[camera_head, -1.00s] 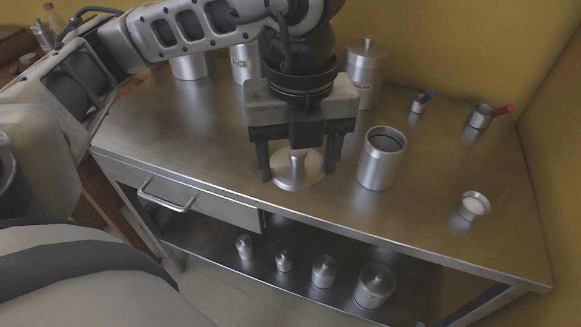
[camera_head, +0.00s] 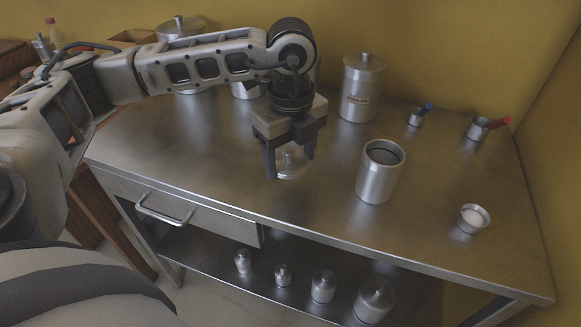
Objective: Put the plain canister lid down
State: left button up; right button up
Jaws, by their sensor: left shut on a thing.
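My left gripper (camera_head: 290,168) points down over the steel table (camera_head: 220,170), left of the open canister. It is shut on the plain canister lid (camera_head: 292,173), a round steel lid that shows between and just below its fingers. The fingers partly hide the lid, and I cannot tell whether it touches the tabletop. The plain canister (camera_head: 378,178) stands upright and open on the table, without a label on the side I see. My right gripper is out of view.
A labelled, lidded canister (camera_head: 360,90) stands at the back, with others partly behind my arm. A small steel cup (camera_head: 473,218), a blue-handled cup (camera_head: 415,118) and a red-handled cup (camera_head: 478,128) stand right. Several small canisters line the lower shelf (camera_head: 215,255). The table's left part is clear.

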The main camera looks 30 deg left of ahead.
aim_at(290, 183)
pick_arm(q)
jog(key=shift+w+a+f, duration=0.25)
jog(key=shift+w+f, duration=0.15)
jog(key=shift+f, duration=0.2)
jog(key=f, duration=0.3)
jog(key=shift+w+a+f, duration=0.1)
jog(key=shift+w+a, duration=0.1)
jog(key=shift+w, duration=0.05)
jog(key=shift+f, duration=0.3)
jog(key=shift+f, duration=0.15)
jog(key=o, duration=1)
